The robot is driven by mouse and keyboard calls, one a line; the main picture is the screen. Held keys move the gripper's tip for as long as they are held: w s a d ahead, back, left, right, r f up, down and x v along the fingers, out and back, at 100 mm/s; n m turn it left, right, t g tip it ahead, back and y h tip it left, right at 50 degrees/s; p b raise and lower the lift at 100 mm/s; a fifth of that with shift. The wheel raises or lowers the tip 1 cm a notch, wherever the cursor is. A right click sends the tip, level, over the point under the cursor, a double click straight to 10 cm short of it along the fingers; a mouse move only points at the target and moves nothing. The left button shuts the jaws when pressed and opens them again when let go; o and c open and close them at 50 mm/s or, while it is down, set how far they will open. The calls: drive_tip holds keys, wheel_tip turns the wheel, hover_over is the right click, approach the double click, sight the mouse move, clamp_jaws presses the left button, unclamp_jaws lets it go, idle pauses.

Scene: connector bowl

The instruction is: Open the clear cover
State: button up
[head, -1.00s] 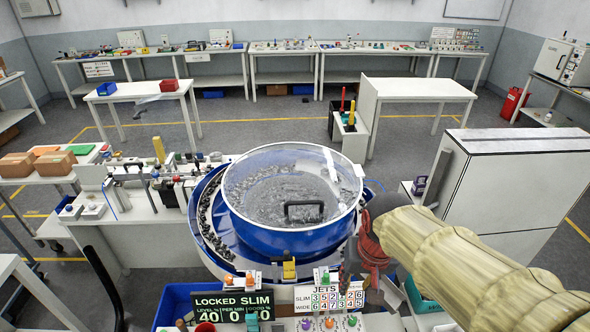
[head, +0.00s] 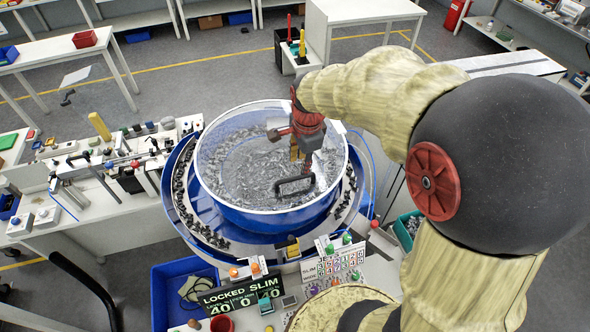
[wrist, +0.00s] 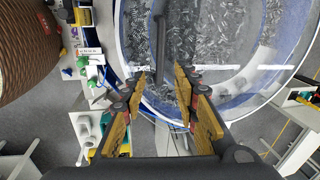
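The clear cover (head: 240,150) lies flat over the round blue bowl (head: 255,218), and many small metal parts show through it. The cover's black handle (head: 294,187) stands near its front edge; it also shows in the wrist view (wrist: 161,45) as a dark upright bar. My gripper (head: 300,160) is above the cover, just behind and above the handle in the head view. In the wrist view my gripper (wrist: 161,73) has its two yellow-padded fingers spread apart, with the handle in line with the gap beyond the tips. Nothing is held. I cannot tell the exact height above the handle.
A blue ring track with parts surrounds the bowl. A "LOCKED SLIM" display (head: 237,295) and a number board (head: 333,265) stand in front. A blue bin (head: 170,285) is at front left. A bench with small devices (head: 110,165) is at left.

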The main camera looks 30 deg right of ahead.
sight(299, 176)
drive_tip(key=shift+m, duration=0.5)
drive_tip(key=shift+w+d+f+p, duration=0.1)
drive_tip(key=shift+w+f, duration=0.15)
drive_tip(key=shift+f, duration=1.05)
drive_tip(key=shift+w+f+p, duration=0.15)
drive_tip(key=shift+w+f, duration=0.15)
drive_tip(key=shift+f, duration=0.95)
drive_tip(key=shift+w+d+f+p, duration=0.1)
drive_tip(key=shift+w+f, duration=0.15)
drive_tip(key=shift+f, duration=1.05)
drive_tip(key=shift+c, duration=0.3)
clamp_jaws()
